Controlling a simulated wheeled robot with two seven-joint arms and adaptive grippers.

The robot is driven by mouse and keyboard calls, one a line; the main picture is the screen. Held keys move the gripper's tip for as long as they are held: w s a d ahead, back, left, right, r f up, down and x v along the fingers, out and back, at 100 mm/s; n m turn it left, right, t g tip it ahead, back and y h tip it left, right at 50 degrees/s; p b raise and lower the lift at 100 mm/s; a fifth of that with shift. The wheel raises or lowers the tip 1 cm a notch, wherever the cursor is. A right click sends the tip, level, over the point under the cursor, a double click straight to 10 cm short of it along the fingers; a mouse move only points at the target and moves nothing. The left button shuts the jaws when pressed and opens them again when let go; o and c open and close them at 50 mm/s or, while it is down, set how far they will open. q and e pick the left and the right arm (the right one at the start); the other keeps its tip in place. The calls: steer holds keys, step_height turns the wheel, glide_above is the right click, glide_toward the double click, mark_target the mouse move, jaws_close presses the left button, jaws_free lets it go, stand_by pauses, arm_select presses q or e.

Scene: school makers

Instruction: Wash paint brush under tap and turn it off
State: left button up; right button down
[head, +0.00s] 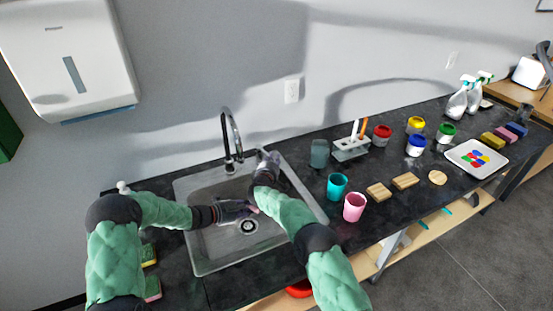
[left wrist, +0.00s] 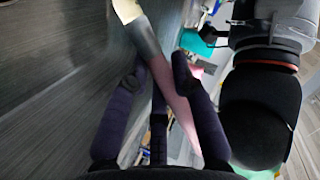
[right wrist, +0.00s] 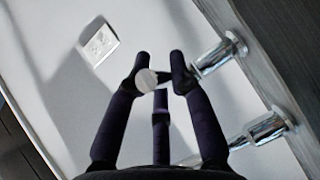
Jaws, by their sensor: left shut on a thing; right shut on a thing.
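My left gripper (head: 245,208) is over the metal sink (head: 196,240). It is shut on the paint brush, which has a pink handle (left wrist: 176,98), a silver ferrule and pale bristles; the bristles reach the top edge of the left wrist view. The chrome tap (head: 228,135) stands at the back of the sink with its spout arching above. My right gripper (head: 266,157) is beside the tap's base, shut on what looks like the tap handle (right wrist: 146,79), mostly hidden by the fingers. I cannot make out a water stream.
Right of the sink on the dark counter are a teal cup (head: 337,186), a pink cup (head: 354,207), a brush holder (head: 351,148), paint jars (head: 416,146), wooden blocks (head: 379,192) and a palette tray (head: 497,167). Sponges (head: 151,289) lie at the left. A wall dispenser (head: 65,60) hangs above left.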

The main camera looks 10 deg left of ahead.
steer(key=shift+s+a+h, duration=0.15)
steer(key=shift+a+h, duration=0.05)
steer(key=shift+h, duration=0.1)
steer(key=c, duration=1.1)
jaws_free()
